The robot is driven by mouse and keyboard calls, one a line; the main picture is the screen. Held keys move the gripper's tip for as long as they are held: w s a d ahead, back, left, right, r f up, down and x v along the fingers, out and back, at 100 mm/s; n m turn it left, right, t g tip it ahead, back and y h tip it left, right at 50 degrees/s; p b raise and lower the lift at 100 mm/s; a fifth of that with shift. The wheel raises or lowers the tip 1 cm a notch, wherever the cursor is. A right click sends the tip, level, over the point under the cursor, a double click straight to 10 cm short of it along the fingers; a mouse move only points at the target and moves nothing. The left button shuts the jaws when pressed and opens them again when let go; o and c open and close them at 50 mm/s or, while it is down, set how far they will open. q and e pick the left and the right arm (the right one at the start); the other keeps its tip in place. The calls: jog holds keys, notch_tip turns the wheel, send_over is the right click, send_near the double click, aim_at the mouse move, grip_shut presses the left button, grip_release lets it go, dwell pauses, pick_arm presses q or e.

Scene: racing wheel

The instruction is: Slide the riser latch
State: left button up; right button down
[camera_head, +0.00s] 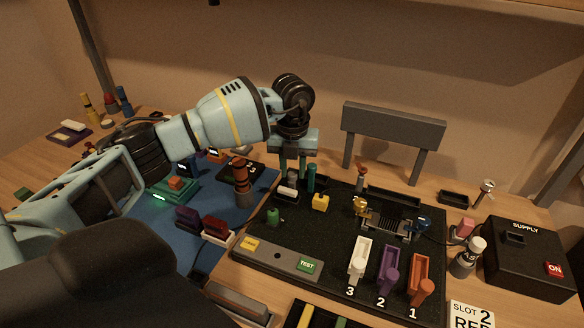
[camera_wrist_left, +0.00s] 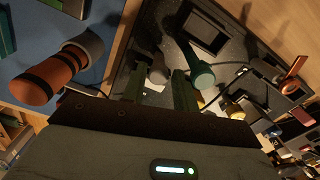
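My left gripper (camera_head: 293,166) points down over the back left of the black board (camera_head: 335,262). Its two green fingers stand apart, and they also show in the left wrist view (camera_wrist_left: 160,92). Below and beside them are a white-topped dark piece (camera_head: 287,193) and an upright teal post (camera_head: 311,178). In the left wrist view the teal post (camera_wrist_left: 201,74) is just beside the right finger. I cannot tell whether the fingers touch anything. I cannot tell which part is the riser latch. My right gripper is not in view.
An orange-and-grey cylinder (camera_head: 241,183) stands left of the gripper. A slotted connector (camera_head: 390,220) lies right, with white, purple and orange levers (camera_head: 420,280) in front. A grey panel (camera_head: 392,130) stands behind. The black supply box (camera_head: 528,262) is far right.

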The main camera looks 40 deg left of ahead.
aim_at(293, 173)
pick_arm(q)
jog(key=shift+o, duration=1.3)
jog(key=shift+f, duration=0.1)
jog(key=shift+r, duration=3.95)
